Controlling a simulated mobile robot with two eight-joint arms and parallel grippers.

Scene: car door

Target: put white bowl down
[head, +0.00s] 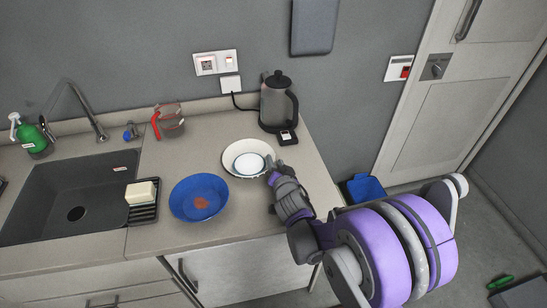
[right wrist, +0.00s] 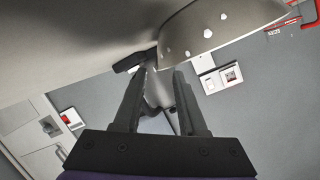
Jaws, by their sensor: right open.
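The white bowl (head: 233,168) stands upright on the grey counter, between the blue bowl and the kettle. Its inside shows a pale round centre. My right gripper (head: 271,171) is at the bowl's right rim. The bowl's outer side with light dots (right wrist: 205,30) shows just beyond the fingers, at the upper right. I cannot tell whether a fingertip touches the bowl. My left gripper is not in view.
A blue bowl (head: 190,189) sits left of the white bowl. A dark kettle (head: 275,104) stands behind it, and a red-handled glass jug (head: 171,118) is at the back. A soap dish (head: 145,212) with soap (head: 141,192) is by the sink (head: 95,187). Bare counter lies in front.

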